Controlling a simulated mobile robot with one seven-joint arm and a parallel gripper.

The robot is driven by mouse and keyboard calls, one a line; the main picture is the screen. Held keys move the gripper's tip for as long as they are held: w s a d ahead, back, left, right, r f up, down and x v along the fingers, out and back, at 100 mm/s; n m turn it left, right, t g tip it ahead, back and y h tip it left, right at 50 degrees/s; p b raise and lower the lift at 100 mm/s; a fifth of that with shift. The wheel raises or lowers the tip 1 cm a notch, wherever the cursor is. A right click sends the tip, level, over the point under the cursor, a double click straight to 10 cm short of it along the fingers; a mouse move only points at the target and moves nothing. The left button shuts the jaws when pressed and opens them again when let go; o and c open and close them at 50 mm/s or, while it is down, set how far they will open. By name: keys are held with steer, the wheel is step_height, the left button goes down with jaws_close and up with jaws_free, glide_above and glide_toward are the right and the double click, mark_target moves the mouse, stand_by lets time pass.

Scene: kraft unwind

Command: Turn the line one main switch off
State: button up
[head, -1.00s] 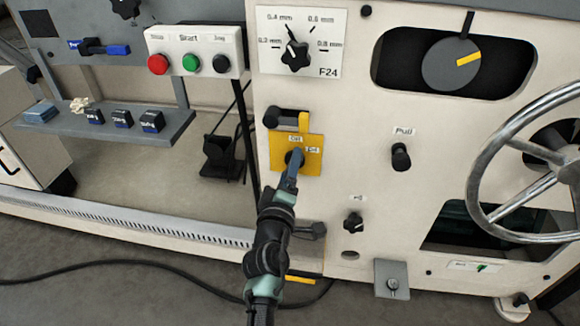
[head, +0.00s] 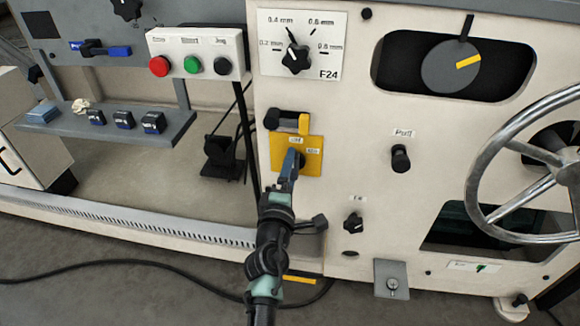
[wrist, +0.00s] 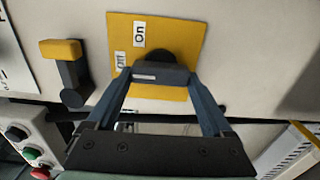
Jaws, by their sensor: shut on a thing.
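The line one main switch is a dark knob on a yellow plate (head: 312,168), low on the cream machine panel. In the wrist view the knob's grip bar (wrist: 160,76) lies nearly level across the plate (wrist: 180,35). The bar's left end is close to the "Off" label (wrist: 120,61); the "On" label (wrist: 138,34) stands above the bar. My gripper (wrist: 162,80) is shut on the bar, one blue-grey finger at each end. In the head view my gripper (head: 290,168) covers much of the knob.
A yellow-ended black lever (head: 288,121) sits just above the plate, close to my gripper. A three-button box (head: 195,53) is at upper left and a dial (head: 295,58) above. A black pull knob (head: 400,158) and a handwheel (head: 490,165) are to the right.

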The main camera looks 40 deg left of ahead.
steer(key=shift+f, duration=0.1)
steer(key=o, duration=1.1)
steer(key=shift+o, duration=0.2)
steer(key=p+v, duration=0.3)
steer(key=v, duration=1)
steer(key=shift+a, duration=0.1)
